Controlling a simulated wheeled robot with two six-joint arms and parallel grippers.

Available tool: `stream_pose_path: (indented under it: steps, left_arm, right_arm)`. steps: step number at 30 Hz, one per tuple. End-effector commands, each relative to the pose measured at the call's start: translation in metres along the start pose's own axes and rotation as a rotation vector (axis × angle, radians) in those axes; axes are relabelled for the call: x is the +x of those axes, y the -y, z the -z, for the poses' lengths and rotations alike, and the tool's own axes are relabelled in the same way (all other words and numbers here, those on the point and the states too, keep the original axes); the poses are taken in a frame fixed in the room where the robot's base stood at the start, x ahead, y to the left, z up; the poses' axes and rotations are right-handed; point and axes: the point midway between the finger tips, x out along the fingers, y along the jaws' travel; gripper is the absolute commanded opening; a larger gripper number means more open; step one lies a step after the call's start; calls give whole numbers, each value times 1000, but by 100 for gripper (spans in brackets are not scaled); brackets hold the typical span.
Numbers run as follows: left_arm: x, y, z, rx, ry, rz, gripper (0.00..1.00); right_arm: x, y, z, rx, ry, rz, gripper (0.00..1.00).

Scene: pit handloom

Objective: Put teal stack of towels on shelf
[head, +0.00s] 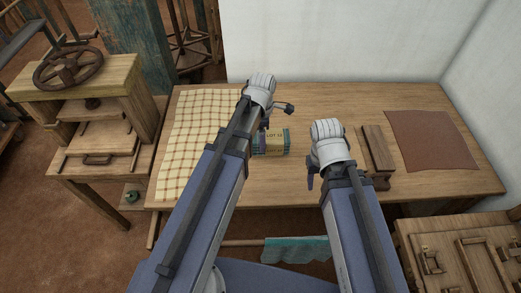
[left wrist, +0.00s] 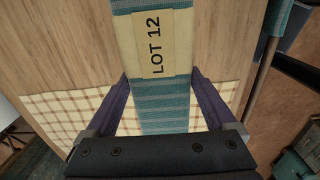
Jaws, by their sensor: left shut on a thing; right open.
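The teal stack of towels (head: 272,150), striped and wrapped in a tan band marked LOT 12, is at the middle of the wooden table. It also shows in the left wrist view (left wrist: 160,95), between the two purple fingers. My left gripper (left wrist: 161,88) is shut on the stack; in the head view its hand partly hides the stack. I cannot tell whether the stack touches the table or is slightly raised. My right gripper (head: 311,178) is open and empty, right of the stack, above the table's front part. I cannot identify the shelf in these views.
A checked cloth (head: 190,130) covers the table's left part. A wooden block (head: 377,150) and a brown sheet (head: 432,140) lie at the right. A wooden press (head: 85,110) stands left. Teal cloth (head: 295,250) hangs from a bar in front. White walls (head: 340,40) close the back.

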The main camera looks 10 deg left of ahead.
Motion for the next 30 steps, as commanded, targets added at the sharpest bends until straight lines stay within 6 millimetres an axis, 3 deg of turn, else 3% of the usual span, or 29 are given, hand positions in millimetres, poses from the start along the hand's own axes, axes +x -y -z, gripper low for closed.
stream_pose_path:
  steps: [1,11,20,30]
  left_arm:
    - [15,0,0,0,0,0,25]
    - [22,0,0,1,0,0,25]
    - [56,0,0,1,0,0,25]
    - [56,0,0,1,0,0,25]
  right_arm:
    - [15,1,1,0,0,0,50]
    - [22,2,1,0,0,0,50]
    - [56,5,3,0,0,0,50]
    - [56,5,3,0,0,0,50]
